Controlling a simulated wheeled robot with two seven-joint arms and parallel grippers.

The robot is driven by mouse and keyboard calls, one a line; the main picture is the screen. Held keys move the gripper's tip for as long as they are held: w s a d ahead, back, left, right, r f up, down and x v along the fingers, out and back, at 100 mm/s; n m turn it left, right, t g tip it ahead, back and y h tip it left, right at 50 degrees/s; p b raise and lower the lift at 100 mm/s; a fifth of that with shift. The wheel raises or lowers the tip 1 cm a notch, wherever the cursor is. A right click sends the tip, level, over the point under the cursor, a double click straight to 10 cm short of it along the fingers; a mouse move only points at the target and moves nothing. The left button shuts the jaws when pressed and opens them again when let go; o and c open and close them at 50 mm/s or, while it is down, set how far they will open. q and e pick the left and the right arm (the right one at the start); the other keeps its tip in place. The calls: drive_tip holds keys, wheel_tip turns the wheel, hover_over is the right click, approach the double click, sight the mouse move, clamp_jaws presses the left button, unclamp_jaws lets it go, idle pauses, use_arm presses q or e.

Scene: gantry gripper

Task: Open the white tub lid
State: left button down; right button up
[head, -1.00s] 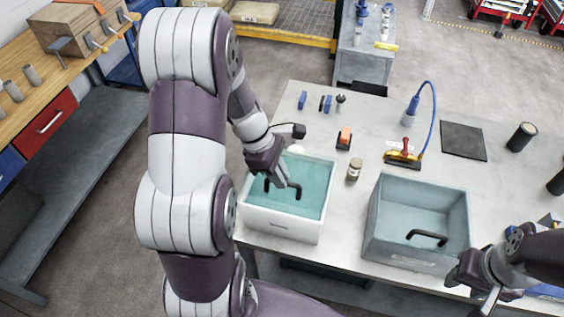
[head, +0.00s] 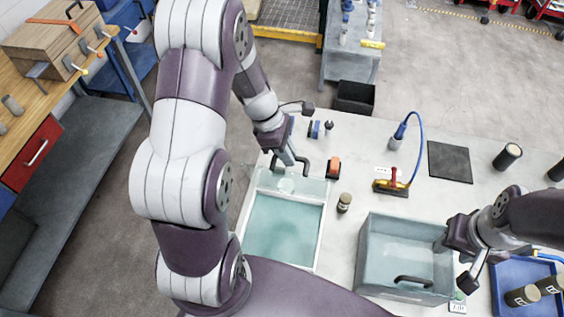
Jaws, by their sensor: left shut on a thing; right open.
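The white tub (head: 322,225) stands on the left of the table, its inside showing teal. Its clear lid (head: 310,188) is raised at the tub's far side and looks tilted up. The black lid handle (head: 305,164) is at the lid's far edge. My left gripper (head: 293,162) is shut on this handle, partly hiding it. A pale round thing (head: 285,185) shows through the lid. My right gripper (head: 461,268) is open and empty by the right side of the grey tub (head: 372,250), which has a black handle (head: 413,281) near its front.
Behind the tubs are an orange-and-black block (head: 333,167), a small jar (head: 344,202) and a red-and-yellow tool (head: 392,183) with a blue hose. A blue tray (head: 510,272) with dark cylinders lies at the right. The middle back of the table has clear patches.

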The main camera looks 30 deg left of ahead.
use_arm(q)
drive_tip(key=w+a+f, duration=0.2)
drive_tip(key=w, duration=0.6)
drive_tip(key=shift+w+f, duration=0.15)
drive_tip(key=shift+w, duration=0.25)
use_arm(e)
drive_tip(key=shift+s+d, duration=0.1)
drive_tip(key=shift+s, duration=0.45)
use_arm(q)
drive_tip(key=shift+a, duration=0.1)
drive_tip(key=c, duration=1.2)
unclamp_jaws()
drive_tip(key=shift+w, duration=0.1)
drive_tip(key=shift+c, duration=0.2)
drive_tip(key=shift+o, duration=0.6)
drive_tip(key=shift+w+a+f, duration=0.15)
drive_tip(key=shift+w+f, duration=0.05)
drive_tip(key=shift+w, duration=0.55)
drive_tip(key=shift+s+r, duration=0.2)
drive_tip(key=shift+s, duration=0.1)
use_arm(e)
drive_tip(key=shift+w, duration=0.45)
